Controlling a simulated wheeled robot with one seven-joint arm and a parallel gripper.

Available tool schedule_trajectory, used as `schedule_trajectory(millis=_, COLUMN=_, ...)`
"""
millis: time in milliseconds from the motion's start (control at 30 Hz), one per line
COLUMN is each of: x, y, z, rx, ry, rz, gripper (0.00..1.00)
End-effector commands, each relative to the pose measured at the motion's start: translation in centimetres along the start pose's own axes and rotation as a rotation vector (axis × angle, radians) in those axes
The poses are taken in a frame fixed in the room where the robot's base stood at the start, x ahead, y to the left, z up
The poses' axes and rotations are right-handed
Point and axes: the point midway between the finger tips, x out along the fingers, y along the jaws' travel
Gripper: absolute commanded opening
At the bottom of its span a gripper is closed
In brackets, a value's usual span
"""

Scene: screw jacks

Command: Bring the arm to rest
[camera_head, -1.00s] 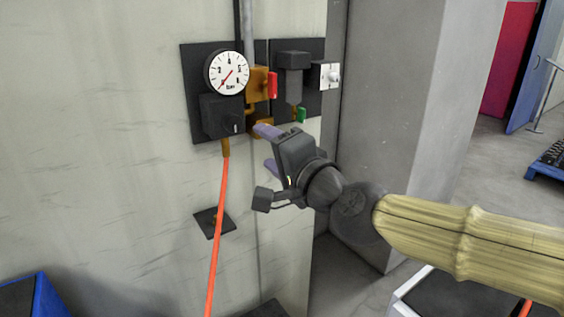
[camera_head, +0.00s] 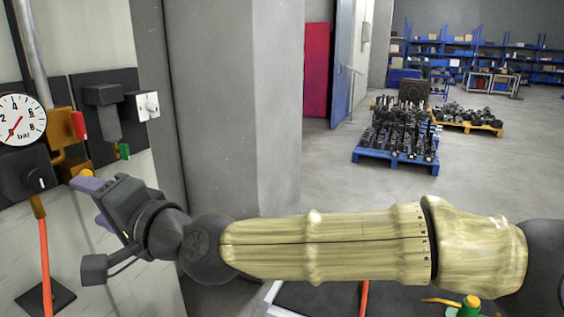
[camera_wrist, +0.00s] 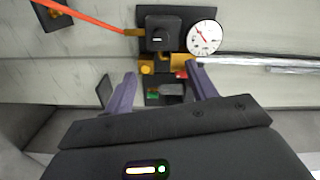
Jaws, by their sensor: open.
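My gripper (camera_head: 88,198) is in the left part of the head view, with my arm stretching from it to the right edge. Its two purple fingers are apart, with nothing between them. In the wrist view my gripper (camera_wrist: 160,86) points at the wall fittings, and its open fingers show in front of the panel. The fingers look apart from the fittings, though the exact gap is hard to tell.
A gauge (camera_head: 20,118) is on the wall panel, with a red handle (camera_head: 78,125) beside it and an orange hose (camera_head: 45,265) hanging below. A grey pillar (camera_head: 232,110) stands behind my arm. Loaded pallets (camera_head: 375,156) stand on the open floor.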

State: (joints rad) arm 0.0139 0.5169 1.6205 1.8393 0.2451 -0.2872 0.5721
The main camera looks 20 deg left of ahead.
Motion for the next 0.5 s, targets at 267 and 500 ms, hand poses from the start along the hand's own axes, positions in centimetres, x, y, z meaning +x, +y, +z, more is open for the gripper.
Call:
schedule_trajectory(millis=267, x=-0.2, y=3.8, z=-0.7, rx=-0.061, ry=0.005, rz=0.090, gripper=0.57)
schedule_trajectory(millis=500, x=-3.9, y=16.2, z=-4.4, rx=-0.238, ry=0.013, rz=0.405, gripper=0.57)
